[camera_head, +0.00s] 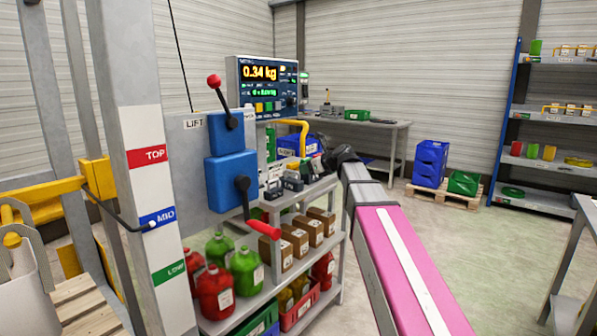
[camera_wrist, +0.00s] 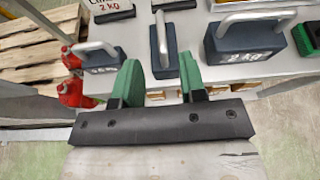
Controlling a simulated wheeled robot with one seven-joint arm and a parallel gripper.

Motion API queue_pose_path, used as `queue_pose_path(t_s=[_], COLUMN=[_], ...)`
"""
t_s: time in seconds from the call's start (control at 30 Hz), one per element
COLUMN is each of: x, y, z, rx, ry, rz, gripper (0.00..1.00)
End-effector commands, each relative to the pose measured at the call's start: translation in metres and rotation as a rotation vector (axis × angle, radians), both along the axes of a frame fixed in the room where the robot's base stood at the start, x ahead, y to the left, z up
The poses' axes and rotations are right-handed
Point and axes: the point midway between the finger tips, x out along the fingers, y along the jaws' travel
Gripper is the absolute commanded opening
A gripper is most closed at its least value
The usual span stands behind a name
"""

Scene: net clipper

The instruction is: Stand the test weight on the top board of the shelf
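Several dark blue test weights with grey metal handles stand on the top board (camera_head: 322,187) of the grey shelf; the board also shows in the wrist view (camera_wrist: 228,82). One weight (camera_wrist: 165,66) is seen narrow-end on between my green fingers. Another, marked 2 KG (camera_wrist: 243,45), is to its right, and a smaller-looking one (camera_wrist: 103,64) to its left. In the head view, weights (camera_head: 292,183) stand near the board's left part. My gripper (camera_wrist: 158,62) is open over the board's edge, with gaps beside the middle weight. I cannot tell which weight the task means.
A sign with 2 KG (camera_wrist: 105,8) and a green brush-like thing (camera_wrist: 305,40) are close by. Brown boxes (camera_head: 300,240) and red and green jugs (camera_head: 245,268) fill lower boards. A lift post with levers (camera_head: 228,180) stands left.

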Motion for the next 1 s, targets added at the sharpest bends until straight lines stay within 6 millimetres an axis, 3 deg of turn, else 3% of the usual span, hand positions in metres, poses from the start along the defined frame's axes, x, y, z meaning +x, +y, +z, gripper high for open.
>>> queue_pose_path(t_s=[0.2, 0.4, 0.57, 0.67, 0.87, 1.0], x=[-0.017, -0.02, -0.023, -0.031, -0.062, -0.094], y=[-0.02, -0.024, -0.026, -0.031, -0.05, -0.069], z=[0.01, 0.013, 0.0, -0.03, -0.129, -0.201], rx=[0.0, 0.0, -0.04, -0.145, -0.509, -0.771], ry=[0.0, 0.0, -0.012, -0.048, -0.165, -0.244], rz=[0.0, 0.001, 0.015, 0.055, 0.254, 0.471], gripper=[0.38, 0.38, 0.38, 0.38, 0.38, 0.38])
